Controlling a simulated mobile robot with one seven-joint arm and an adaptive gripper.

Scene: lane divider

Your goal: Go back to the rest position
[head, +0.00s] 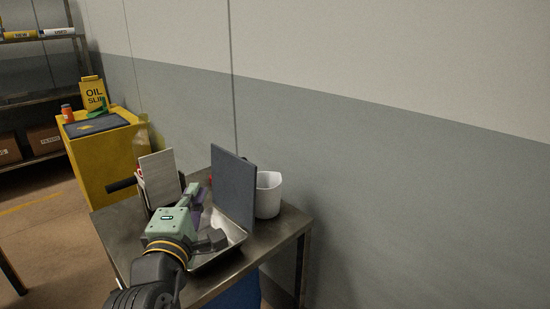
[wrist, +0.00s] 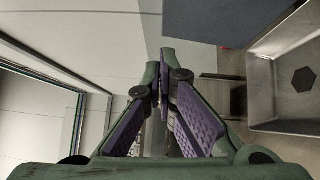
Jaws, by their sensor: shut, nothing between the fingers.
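My gripper (wrist: 163,90) is shut with nothing between its purple-padded fingers in the wrist view. In the head view my arm reaches over the metal table (head: 122,232), and my gripper (head: 200,196) is partly hidden there, between a pale upright panel (head: 159,178) and a dark grey upright divider (head: 233,187). A metal tray (head: 232,233) lies below and beside the divider. The tray (wrist: 263,92) also shows at the right of the wrist view, with a dark hexagonal mark or piece on its floor.
A white cup-like container (head: 268,195) stands behind the divider near the wall. The wall runs close along the table's far side.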

